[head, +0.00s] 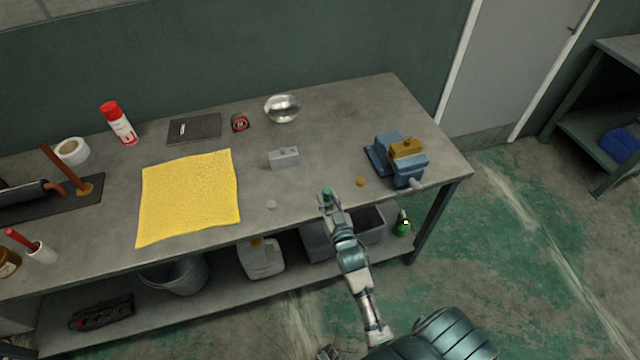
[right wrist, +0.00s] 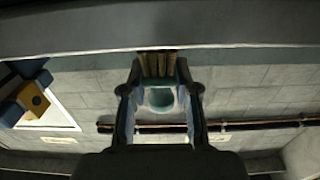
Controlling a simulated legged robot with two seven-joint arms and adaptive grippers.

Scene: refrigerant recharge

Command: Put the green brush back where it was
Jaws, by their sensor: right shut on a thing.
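My right gripper (head: 328,203) is shut on the green brush (head: 327,192), at the front edge of the workbench (head: 330,125). In the head view only a small green part of the brush shows at the fingertips. In the right wrist view the green brush (right wrist: 160,99) sits between both fingers, with brass-coloured bristles (right wrist: 157,65) beyond it. I cannot tell whether the brush touches the bench. A dark shape at the bottom edge (head: 328,352) seems to be my left gripper; its fingers are too cut off to read.
A blue vise (head: 386,154) with a brown block (head: 406,148) stands right of the gripper. Grey bins (head: 370,224) sit below. Bench space around the gripper is mostly free.

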